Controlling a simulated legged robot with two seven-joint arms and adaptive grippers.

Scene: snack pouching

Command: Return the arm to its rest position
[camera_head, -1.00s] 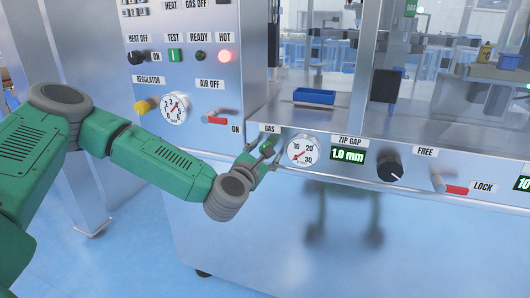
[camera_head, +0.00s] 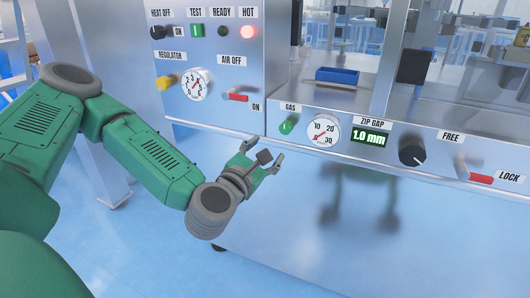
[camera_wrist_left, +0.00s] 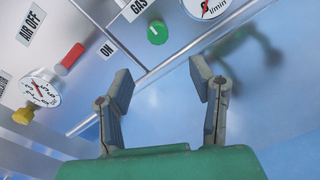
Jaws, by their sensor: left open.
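My left gripper (camera_head: 262,152) is open and empty in front of the machine's lower metal panel. Its two fingers stand apart in the left wrist view (camera_wrist_left: 160,92), with nothing between them. The green gas knob (camera_head: 288,126) is on the panel, up and to the right of the gripper and apart from it. The knob also shows in the left wrist view (camera_wrist_left: 157,32), beyond the fingertips. My right gripper is in neither view.
The gas dial (camera_head: 323,132), black zip gap knob (camera_head: 411,153) and red-handled lock lever (camera_head: 481,178) line the panel. The air lever (camera_head: 238,97), yellow regulator knob (camera_head: 166,82) and its gauge (camera_head: 196,84) are at upper left. A blue tray (camera_head: 337,75) sits on the ledge.

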